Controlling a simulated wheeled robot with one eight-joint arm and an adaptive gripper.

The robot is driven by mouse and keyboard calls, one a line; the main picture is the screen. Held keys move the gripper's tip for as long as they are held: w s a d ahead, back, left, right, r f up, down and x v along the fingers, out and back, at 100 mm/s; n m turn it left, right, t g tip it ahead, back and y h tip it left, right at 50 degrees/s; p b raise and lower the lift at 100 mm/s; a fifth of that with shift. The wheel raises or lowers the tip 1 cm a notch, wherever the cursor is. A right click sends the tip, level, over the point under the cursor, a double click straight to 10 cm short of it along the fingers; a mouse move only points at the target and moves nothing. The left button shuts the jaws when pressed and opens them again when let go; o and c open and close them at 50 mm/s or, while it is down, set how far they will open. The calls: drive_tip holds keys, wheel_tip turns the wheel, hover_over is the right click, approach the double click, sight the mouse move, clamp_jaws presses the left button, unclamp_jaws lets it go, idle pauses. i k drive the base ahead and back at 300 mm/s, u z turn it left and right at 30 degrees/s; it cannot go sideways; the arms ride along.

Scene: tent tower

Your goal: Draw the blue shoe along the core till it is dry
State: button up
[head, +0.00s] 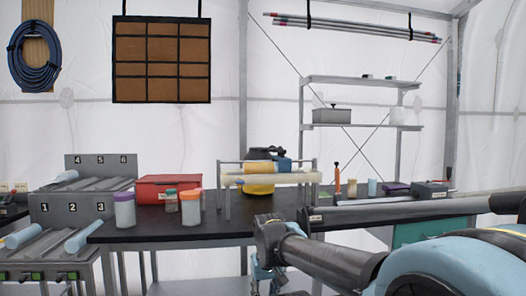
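A small blue piece, which looks like the blue shoe (283,163), sits at the right end of an orange-yellow cylinder (258,168). Both are on or just above a long cream core (295,178), which lies level across a metal stand on the black table. I cannot tell how the shoe touches the core, or whether the core is wet. My arm reaches in from the lower right. Its end, with my gripper (262,265), is low in front of the table, apart from the core. The fingers are too small and turned to tell open from shut.
A yellow and black container (260,182) stands behind the core. Lidded jars (125,210) and a red case (168,188) are to the left. Numbered grey racks (100,184) with pale blue cylinders stand at far left. A bare stretch of black table (165,230) lies in front.

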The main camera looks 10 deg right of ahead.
sight(284, 163)
drive_tip(key=k, duration=1.1)
drive_tip(key=z, duration=0.7)
drive_tip(key=i, duration=1)
